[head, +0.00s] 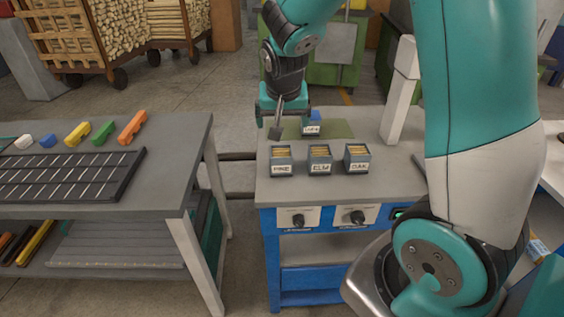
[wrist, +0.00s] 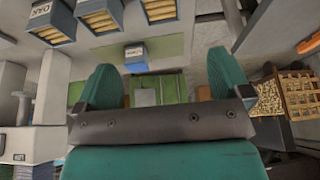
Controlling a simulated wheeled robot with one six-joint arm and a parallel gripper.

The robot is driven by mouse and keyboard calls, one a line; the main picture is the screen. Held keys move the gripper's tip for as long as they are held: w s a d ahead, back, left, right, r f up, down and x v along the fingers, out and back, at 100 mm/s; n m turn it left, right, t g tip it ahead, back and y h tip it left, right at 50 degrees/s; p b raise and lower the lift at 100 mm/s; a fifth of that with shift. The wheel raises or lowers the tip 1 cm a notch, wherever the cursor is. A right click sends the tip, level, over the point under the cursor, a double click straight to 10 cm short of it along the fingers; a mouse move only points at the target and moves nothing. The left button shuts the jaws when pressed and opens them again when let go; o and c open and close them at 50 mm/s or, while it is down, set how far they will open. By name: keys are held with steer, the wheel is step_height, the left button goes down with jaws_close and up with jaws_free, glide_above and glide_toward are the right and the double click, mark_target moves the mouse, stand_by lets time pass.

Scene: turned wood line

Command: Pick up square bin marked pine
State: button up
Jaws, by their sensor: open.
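The square bin marked PINE (head: 281,168) is a small grey-blue box with yellowish wooden pieces inside. It stands at the left end of a row of three bins on the grey bench top. In the wrist view, what looks like the same bin (wrist: 160,11) is cut off by the top edge. My gripper (head: 283,122) is above the bench, behind the row and apart from the PINE bin. In the wrist view its teal fingers (wrist: 165,80) are spread, with nothing held between them.
The ELM bin (head: 320,168) and OAK bin (head: 358,167) stand right of PINE. Another labelled bin (head: 312,130) is behind them by a green mat (head: 341,129), its label unclear. A white post (head: 399,90) rises at right. A bench (head: 190,150) with coloured blocks stands left.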

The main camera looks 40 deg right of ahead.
mark_target(281, 152)
steer(key=p+x, duration=0.1)
steer(key=x, duration=1)
steer(key=shift+f, duration=0.15)
steer(key=shift+p+x, duration=1.1)
steer(key=shift+x, duration=1.45)
steer(key=shift+s+a, duration=0.1)
steer(key=shift+a, duration=0.1)
steer(key=c, duration=1.1)
